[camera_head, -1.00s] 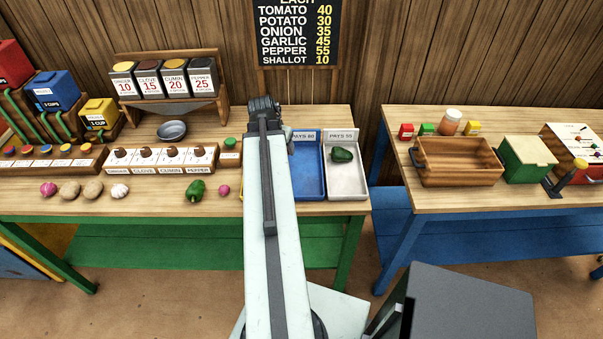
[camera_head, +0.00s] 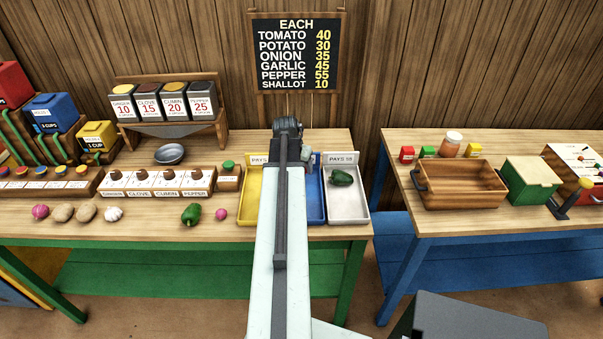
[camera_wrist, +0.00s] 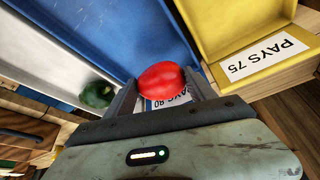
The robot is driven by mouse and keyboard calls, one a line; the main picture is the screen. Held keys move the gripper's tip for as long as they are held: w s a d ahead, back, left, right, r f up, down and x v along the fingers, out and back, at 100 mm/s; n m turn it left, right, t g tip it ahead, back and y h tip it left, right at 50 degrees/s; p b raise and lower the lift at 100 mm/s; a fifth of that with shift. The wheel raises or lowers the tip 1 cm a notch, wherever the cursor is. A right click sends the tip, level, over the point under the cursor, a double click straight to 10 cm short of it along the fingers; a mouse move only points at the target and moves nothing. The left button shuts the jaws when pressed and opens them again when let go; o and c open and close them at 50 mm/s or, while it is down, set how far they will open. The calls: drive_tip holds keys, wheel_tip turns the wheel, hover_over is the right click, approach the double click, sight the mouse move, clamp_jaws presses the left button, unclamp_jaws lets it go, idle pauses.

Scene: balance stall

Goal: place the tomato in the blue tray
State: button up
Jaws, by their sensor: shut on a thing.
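A red tomato (camera_wrist: 161,79) sits between the fingers of my gripper (camera_wrist: 163,92) in the wrist view, and the gripper is shut on it. The blue tray (camera_wrist: 125,35) lies beyond and beneath the tomato, with its "PAYS 80" label partly hidden behind it. In the head view the blue tray (camera_head: 313,200) stands between a yellow and a white tray, partly covered by my arm. My gripper (camera_head: 287,128) shows at the arm's end near the back of the trays; the tomato is hidden there. Whether the tomato touches the tray cannot be told.
The yellow tray (camera_head: 250,215) is left of the blue one. The white tray (camera_head: 348,209) on the right holds a green pepper (camera_head: 341,177). Another green pepper (camera_head: 191,213) and several vegetables lie along the table's front. A price board (camera_head: 295,55) stands behind.

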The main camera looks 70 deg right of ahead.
drive_tip(key=shift+s+d, duration=0.15)
drive_tip(key=shift+d, duration=0.15)
drive_tip(key=f+b, duration=0.4)
drive_tip(key=shift+s+d, duration=0.15)
drive_tip(key=shift+d, duration=0.05)
drive_tip(key=shift+r, duration=0.2)
drive_tip(key=shift+f, duration=0.25)
drive_tip(key=o, duration=1.6)
drive_tip(key=shift+r, duration=0.1)
